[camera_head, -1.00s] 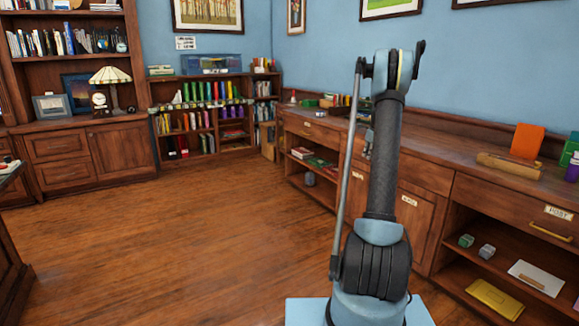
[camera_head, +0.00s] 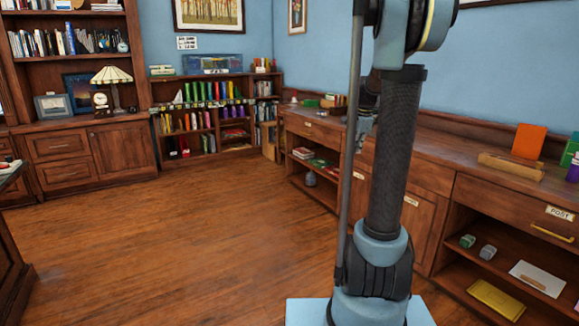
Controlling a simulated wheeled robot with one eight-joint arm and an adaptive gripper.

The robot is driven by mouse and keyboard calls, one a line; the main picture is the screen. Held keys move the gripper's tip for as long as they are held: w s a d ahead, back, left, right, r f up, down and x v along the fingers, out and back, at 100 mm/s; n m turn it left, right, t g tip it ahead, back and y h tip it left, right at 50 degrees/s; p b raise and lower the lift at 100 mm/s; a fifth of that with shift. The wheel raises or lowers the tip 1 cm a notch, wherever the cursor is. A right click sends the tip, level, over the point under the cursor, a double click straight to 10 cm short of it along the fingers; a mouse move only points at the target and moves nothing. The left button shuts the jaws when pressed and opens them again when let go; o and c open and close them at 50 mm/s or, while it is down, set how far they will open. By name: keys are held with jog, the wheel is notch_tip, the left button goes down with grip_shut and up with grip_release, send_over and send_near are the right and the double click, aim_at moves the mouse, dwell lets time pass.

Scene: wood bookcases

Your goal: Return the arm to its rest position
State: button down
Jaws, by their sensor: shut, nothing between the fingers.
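My arm stands upright at the right of centre, and its elbow is cut off by the top of the picture. My gripper (camera_head: 362,138) shows only in part behind the upper arm, at its left edge and in front of the wooden counter. It is small and partly hidden, and it is shut with nothing in it.
Bookcases (camera_head: 152,97) stand at the back. The wooden floor (camera_head: 180,240) is clear at left and centre. A dark desk edge (camera_head: 12,240) is at far left.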

jog(key=s+a+f+n, duration=0.2)
jog(key=s+f+n, duration=0.3)
jog(key=s, duration=0.7)
jog(key=s+a+f+n, duration=0.3)
jog(key=s+f+n, duration=0.2)
jog(key=s, duration=0.8)
jog(key=s+a+f+n, duration=0.2)
jog(key=s+f+n, duration=0.3)
jog(key=s, duration=0.8)
jog(key=shift+s+a+f+n+g+h, duration=0.15)
jog(key=shift+a+f+n+g+h, duration=0.05)
jog(key=shift+n+g+h, duration=0.2)
